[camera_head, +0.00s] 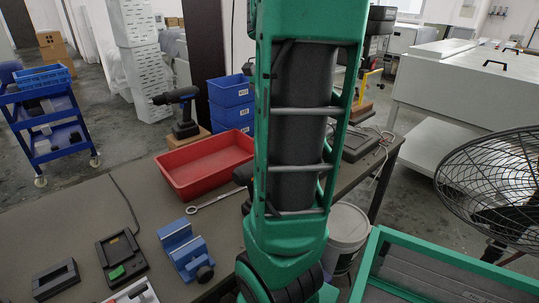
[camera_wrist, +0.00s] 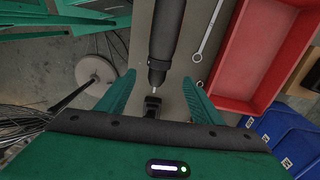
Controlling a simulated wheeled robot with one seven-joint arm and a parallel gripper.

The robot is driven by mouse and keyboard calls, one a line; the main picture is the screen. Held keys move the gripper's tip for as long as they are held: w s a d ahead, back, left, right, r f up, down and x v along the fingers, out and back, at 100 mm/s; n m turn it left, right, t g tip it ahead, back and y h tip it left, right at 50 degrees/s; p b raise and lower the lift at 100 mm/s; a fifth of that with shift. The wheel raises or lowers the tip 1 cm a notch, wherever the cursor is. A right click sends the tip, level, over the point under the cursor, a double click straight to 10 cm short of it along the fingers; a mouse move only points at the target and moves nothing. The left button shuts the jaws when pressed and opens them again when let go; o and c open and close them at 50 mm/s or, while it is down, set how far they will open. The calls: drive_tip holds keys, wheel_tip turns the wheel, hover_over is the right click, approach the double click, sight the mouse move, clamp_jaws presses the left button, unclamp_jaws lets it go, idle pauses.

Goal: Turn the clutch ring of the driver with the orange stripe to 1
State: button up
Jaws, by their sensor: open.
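In the wrist view a dark driver (camera_wrist: 166,35) runs down from the top edge, its metal nose (camera_wrist: 157,76) between the fingertips. No orange stripe or clutch number can be read on it. My gripper (camera_wrist: 158,78) is open, with one green finger on each side of the nose; I see no clear contact. In the head view my gripper is hidden behind my arm. A second dark driver (camera_head: 183,112) stands upright on a brown block at the back of the table; no orange shows on it.
A red tray (camera_head: 178,178) and a wrench (camera_head: 213,201) lie near my arm; the tray also shows in the wrist view (camera_wrist: 262,55). A blue vise (camera_head: 184,250) and a black device (camera_head: 121,258) stand in front. Blue bins (camera_head: 230,92) are behind. A fan (camera_head: 490,190) is at right.

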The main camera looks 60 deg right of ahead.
drive_tip(key=f, duration=0.9)
drive_tip(key=shift+s+a+f, duration=0.1)
drive_tip(key=shift+s+f, duration=0.05)
drive_tip(key=shift+s, duration=0.1)
drive_tip(key=c, duration=1.1)
